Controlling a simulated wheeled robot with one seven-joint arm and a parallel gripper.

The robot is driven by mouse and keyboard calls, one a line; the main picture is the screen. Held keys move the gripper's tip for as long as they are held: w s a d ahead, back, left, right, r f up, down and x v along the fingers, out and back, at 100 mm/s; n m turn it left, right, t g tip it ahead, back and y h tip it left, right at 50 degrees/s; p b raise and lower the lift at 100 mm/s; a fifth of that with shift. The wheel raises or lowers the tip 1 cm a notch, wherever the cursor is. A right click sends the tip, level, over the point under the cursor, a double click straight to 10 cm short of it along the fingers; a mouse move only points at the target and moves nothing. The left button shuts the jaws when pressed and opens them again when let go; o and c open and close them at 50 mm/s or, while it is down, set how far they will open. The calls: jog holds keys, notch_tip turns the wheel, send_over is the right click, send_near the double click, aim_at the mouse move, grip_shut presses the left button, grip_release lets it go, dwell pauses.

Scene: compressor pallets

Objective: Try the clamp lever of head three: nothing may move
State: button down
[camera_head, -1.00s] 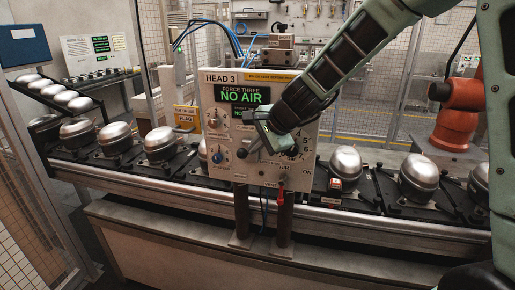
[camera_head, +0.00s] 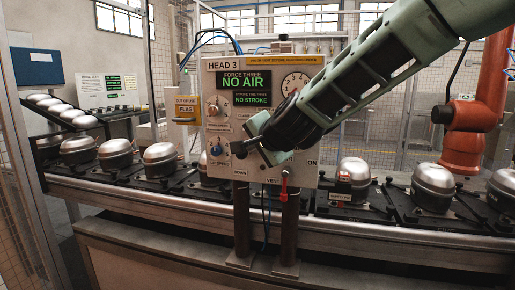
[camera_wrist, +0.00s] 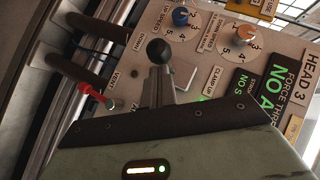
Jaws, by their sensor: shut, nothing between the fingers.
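The Head 3 panel (camera_head: 222,120) faces me, its screens reading "FORCE THREE NO AIR" and "NO STROKE". The clamp lever ends in a black ball knob (camera_head: 238,148), low on the panel; the knob also shows in the wrist view (camera_wrist: 158,52), between the "CLAMP UP" and "DOWN" labels. My gripper (camera_head: 266,152) is shut, low in front of the panel and just right of the knob. In the wrist view my gripper (camera_wrist: 160,92) lies right below the knob. Whether it touches the lever I cannot tell. My gripper and arm hide part of the panel's lower middle.
A red vent handle (camera_head: 284,190) hangs under the panel. A blue speed knob (camera_head: 216,151) and an orange-tipped knob (camera_head: 213,110) sit at its left. A gauge (camera_head: 296,83) is upper right. Silver compressors (camera_head: 160,158) line the conveyor; an orange robot (camera_head: 463,115) stands right.

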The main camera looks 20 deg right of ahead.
jog(key=shift+f+n+t+h+b, duration=0.3)
jog(key=shift+f+t+b, duration=0.3)
jog(key=shift+b, duration=0.65)
jog(key=shift+r+p, duration=0.8)
